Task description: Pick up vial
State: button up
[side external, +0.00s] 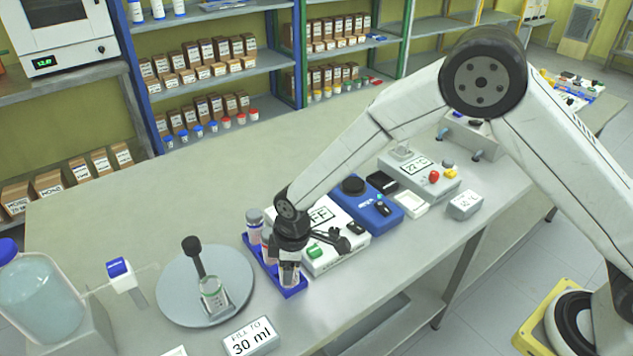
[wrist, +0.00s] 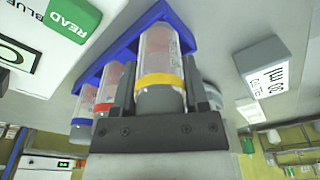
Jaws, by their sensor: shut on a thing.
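A blue rack (side external: 301,292) holds several vials in a row, and it also shows in the wrist view (wrist: 118,42). My gripper (side external: 290,258) is over the front end of the rack. In the wrist view my gripper (wrist: 160,92) has one finger on each side of a clear vial (wrist: 161,50) with a yellow band and a grey cap, and is shut on it. The vial's far end is at the rack. Beside it are a red-banded vial (wrist: 110,90) and a blue-banded vial (wrist: 84,112); in the side view my gripper partly hides the vials.
A round grey plate (side external: 175,290) left of the rack carries a glass vessel (side external: 213,298). A "FILL TO 30 ml" sign (side external: 250,338) stands in front. A white device with a green button (side external: 316,251) is close to the rack's right side. A large flask (side external: 40,290) is far left.

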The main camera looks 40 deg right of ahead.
jog(key=shift+r, duration=0.15)
jog(key=shift+r, duration=0.85)
jog(key=shift+s+d+r, duration=0.9)
jog(key=shift+s+r, duration=0.95)
jog(key=shift+s, duration=0.3)
jog(key=shift+s+d+r, duration=0.95)
jog(key=shift+s+r, duration=0.85)
jog(key=shift+s, duration=0.35)
jog(key=shift+s+d+r, duration=0.9)
jog(key=shift+s+r, duration=0.95)
jog(key=shift+s, duration=0.3)
jog(key=shift+w, duration=0.15)
